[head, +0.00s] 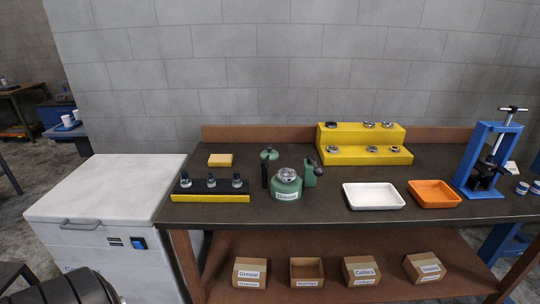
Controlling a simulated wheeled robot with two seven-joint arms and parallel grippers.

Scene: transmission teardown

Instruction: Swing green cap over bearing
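A round green housing (286,189) with a white label stands on the dark workbench, near its middle. A silver ring-shaped bearing (287,174) sits on top of it and is uncovered. A green cap (269,154) shows behind and to the left of the housing, off to the side of the bearing. A dark upright post (264,173) stands at the housing's left, just below the cap in the picture; whether they join is too small to tell. A green upright part (310,174) stands at the housing's right. Neither of my grippers is in view.
A black-and-yellow rack (210,198) with small parts is left, a yellow block (220,160) behind it. A yellow stepped stand (361,139) is at the back. A white tray (373,197), orange tray (434,195) and blue press (487,155) are right. Labelled boxes sit on the lower shelf.

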